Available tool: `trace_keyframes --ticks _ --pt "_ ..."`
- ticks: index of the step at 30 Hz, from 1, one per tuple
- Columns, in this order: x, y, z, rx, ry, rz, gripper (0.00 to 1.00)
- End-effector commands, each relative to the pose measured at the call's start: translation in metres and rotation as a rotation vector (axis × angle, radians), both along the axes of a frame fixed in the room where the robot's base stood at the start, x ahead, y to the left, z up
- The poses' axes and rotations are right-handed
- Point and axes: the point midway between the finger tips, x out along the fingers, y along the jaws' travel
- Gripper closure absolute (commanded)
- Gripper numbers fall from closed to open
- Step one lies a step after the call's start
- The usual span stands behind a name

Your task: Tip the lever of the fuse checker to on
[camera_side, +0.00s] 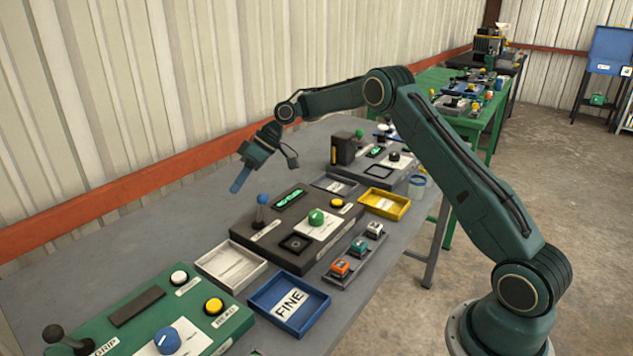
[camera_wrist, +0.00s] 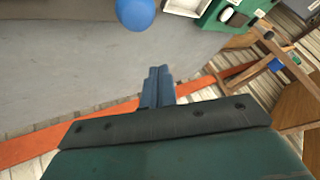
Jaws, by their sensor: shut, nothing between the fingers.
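The dark box (camera_side: 262,247), which looks like the fuse checker, sits mid-table in the side view. Its blue-balled lever (camera_side: 261,212) stands nearly upright at its left back; its label is too small to read. The box has a lit green display (camera_side: 289,199), a green knob (camera_side: 316,217), a yellow button and a square socket (camera_side: 296,243). My gripper (camera_side: 236,188) is shut and empty, left of and above the lever, apart from it. In the wrist view the shut blue fingers (camera_wrist: 158,72) point toward the blue ball (camera_wrist: 135,13), with a gap between.
A white tray (camera_side: 210,275), a blue tray marked FINE (camera_side: 262,310), a yellow tray (camera_side: 397,213) and a rack of small coloured blocks (camera_side: 340,275) surround the box. A green panel (camera_side: 110,345) stands nearer. Bare table lies behind, along the wall.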

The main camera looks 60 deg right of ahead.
Motion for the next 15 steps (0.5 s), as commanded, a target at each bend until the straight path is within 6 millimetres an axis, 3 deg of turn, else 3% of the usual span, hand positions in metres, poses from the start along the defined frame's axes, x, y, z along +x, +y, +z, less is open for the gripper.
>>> trace_keyframes --ticks 6,15 --pt "-0.011 -0.026 0.034 -0.003 -0.007 -0.005 1.0" --pt "-0.021 -0.048 0.065 -0.001 -0.007 -0.003 1.0"
